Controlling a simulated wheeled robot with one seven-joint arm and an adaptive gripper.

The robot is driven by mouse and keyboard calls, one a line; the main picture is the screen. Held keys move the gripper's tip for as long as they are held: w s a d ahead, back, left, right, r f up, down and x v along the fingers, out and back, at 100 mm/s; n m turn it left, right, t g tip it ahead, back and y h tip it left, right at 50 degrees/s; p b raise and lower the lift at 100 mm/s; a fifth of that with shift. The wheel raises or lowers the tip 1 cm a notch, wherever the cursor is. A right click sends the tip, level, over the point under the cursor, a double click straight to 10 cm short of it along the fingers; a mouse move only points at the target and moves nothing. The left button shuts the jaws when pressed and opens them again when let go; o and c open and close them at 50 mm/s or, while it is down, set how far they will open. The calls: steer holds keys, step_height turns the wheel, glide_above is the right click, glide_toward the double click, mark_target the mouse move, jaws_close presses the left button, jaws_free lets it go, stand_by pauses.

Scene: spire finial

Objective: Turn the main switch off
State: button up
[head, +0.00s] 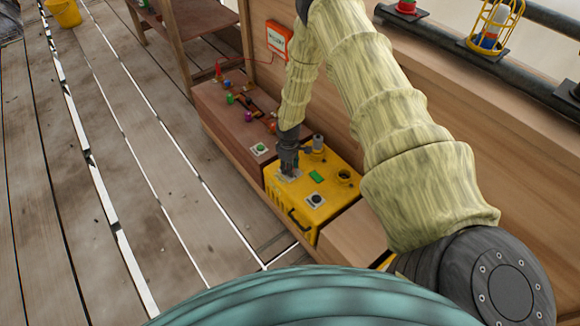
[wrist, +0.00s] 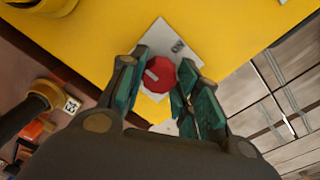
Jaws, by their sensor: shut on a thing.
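The main switch is a red knob (wrist: 160,74) with a pale pointer mark on a white plate (wrist: 157,37), fixed to a yellow box (head: 338,170). In the wrist view my gripper (wrist: 160,80) has its two teal-padded fingers on either side of the red knob, shut on it. The pointer mark runs slantwise across the knob.
The yellow box also carries a green piece (head: 316,176), a black round control (head: 315,199) and a grey upright post (head: 318,142). A brown bench (head: 215,105) with several coloured knobs stands behind it. A wooden plank floor (head: 110,180) lies open at left.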

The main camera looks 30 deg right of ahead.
steer(key=o, duration=1)
steer(key=shift+s+a+r, duration=0.1)
steer(key=shift+r, duration=2.9)
steer(key=shift+a+r, duration=0.1)
steer(key=shift+r, duration=2.9)
